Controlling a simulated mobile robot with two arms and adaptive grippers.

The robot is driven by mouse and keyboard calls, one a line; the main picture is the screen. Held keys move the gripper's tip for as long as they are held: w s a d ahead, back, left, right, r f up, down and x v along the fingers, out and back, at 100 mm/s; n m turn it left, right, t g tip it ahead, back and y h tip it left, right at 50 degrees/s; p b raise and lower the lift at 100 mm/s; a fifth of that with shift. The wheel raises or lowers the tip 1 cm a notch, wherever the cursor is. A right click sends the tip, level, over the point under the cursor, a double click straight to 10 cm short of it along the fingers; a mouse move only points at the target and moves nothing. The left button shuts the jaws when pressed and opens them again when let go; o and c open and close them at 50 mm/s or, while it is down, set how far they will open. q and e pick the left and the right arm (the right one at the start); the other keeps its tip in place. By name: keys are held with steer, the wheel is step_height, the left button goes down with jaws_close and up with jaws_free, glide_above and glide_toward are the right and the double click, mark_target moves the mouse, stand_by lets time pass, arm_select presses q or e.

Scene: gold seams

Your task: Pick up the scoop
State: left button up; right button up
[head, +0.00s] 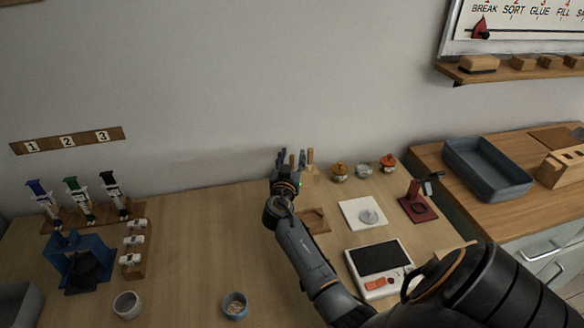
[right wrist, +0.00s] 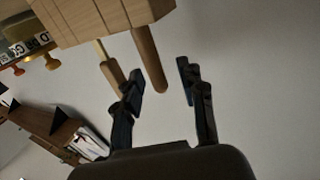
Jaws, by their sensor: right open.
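I cannot pick out a scoop for certain; its head is not visible. Wooden handles stick out of a wooden block (right wrist: 95,15) in the right wrist view. A thick rounded handle (right wrist: 148,62) lies between the fingertips' lines, and a thinner-necked handle (right wrist: 112,76) is beside the left finger. My right gripper (head: 290,157) is open at the back of the table by the wall, with a wooden handle (head: 310,157) just right of it. Its fingers also show in the right wrist view (right wrist: 160,72), apart and not closed on anything. My left gripper is out of view.
Small jars (head: 340,171), a white pad with a grey dish (head: 369,215), a red stand (head: 416,205) and a scale (head: 380,265) stand right of my forearm. A blue stand (head: 78,262) and cups (head: 235,306) are left. The table's back left middle is clear.

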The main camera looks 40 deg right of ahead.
jaws_close()
steer(key=shift+r, duration=0.1)
